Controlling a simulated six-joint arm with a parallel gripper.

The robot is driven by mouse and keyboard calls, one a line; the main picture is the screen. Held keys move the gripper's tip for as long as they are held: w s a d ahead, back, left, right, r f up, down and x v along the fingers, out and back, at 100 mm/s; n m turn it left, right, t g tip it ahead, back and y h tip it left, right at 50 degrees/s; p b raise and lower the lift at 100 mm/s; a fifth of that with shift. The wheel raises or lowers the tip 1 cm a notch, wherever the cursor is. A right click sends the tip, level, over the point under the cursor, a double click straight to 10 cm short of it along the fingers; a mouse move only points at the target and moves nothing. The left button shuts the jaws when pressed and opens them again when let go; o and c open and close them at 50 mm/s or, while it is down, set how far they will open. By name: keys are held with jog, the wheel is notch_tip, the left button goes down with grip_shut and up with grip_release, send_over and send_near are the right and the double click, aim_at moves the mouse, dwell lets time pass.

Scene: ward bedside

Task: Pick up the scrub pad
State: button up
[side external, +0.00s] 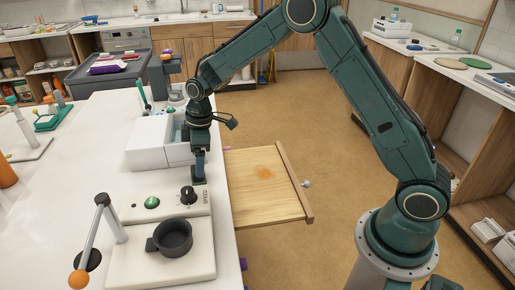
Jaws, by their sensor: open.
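I cannot make out a scrub pad for certain in the side external view. My gripper (198,180) points down over the white table, close behind the black dial of a white control panel. It is open, with nothing visible between its fingers, though they are small and dark here. A wooden drawer (255,205) is pulled out to the right of the table edge, with a faint orange patch on its floor. The gripper is to the left of this drawer.
The control panel (174,207) has a green button. A dark cup (175,237) sits on a white base in front. An orange-tipped lever (104,225) stands at left. A white box (148,143) is behind the gripper. The table's left middle is clear.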

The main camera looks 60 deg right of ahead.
jog(key=shift+w+a+f, duration=0.15)
jog(key=shift+f, duration=1)
jog(key=shift+w+a+f, duration=0.1)
jog(key=shift+a+f, duration=0.05)
jog(key=shift+f, duration=1)
jog(key=shift+c, duration=0.2)
jog(key=c, duration=1)
